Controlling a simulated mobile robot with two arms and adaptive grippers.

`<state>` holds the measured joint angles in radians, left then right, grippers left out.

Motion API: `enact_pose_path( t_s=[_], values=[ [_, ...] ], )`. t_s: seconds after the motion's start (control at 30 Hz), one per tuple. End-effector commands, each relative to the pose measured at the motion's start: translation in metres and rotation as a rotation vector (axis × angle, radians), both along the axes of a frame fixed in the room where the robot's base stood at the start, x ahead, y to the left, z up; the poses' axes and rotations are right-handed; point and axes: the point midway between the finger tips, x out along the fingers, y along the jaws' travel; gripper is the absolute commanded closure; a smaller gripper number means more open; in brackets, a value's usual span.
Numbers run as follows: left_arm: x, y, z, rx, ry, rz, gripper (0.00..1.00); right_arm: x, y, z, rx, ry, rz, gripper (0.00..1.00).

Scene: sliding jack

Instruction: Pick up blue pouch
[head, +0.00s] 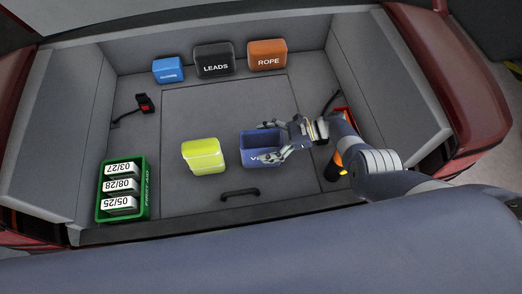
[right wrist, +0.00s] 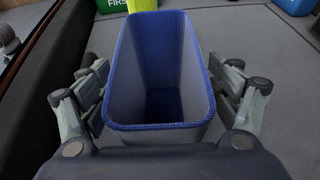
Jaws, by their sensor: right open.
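A small blue pouch (head: 168,70) with a white label stands at the back left of the trunk in the head view. A blue patch at the top right of the right wrist view, cut by the edge, looks like the same pouch (right wrist: 296,5). My right gripper (head: 268,142) is away from it, at an open-topped dark blue bin (head: 259,150) right of centre. In the right wrist view my right gripper (right wrist: 160,82) is open, one finger on each side of the bin (right wrist: 160,127). The bin looks empty. My left gripper is not in view.
A black LEADS pouch (head: 214,60) and orange ROPE pouch (head: 267,55) stand along the back. A yellow-green container (head: 203,157) is left of the bin. A green first-aid box (head: 146,190) with white packs stands front left. A black handle (head: 240,194) lies in front.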

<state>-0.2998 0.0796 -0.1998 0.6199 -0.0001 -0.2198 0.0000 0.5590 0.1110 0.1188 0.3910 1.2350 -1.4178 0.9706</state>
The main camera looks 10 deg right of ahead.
Motion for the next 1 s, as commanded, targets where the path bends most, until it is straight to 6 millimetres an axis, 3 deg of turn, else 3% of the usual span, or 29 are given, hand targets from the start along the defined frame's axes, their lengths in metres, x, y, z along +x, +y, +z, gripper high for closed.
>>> enact_pose_path(
  t_s=[0.1, 0.33, 0.77, 1.0],
  values=[
    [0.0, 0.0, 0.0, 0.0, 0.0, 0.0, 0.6, 0.0, -0.001, 0.0, -0.001, 0.0, 0.0, 0.17],
    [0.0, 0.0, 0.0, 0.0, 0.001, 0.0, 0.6, 0.0, -0.001, 0.0, -0.001, 0.0, 0.0, 0.69],
    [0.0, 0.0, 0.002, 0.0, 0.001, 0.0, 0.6, 0.0, -0.001, 0.002, -0.001, 0.0, 0.0, 0.71],
    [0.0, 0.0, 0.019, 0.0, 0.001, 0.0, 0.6, 0.0, -0.001, 0.023, -0.001, -0.002, 0.0, 0.71]
  ],
)
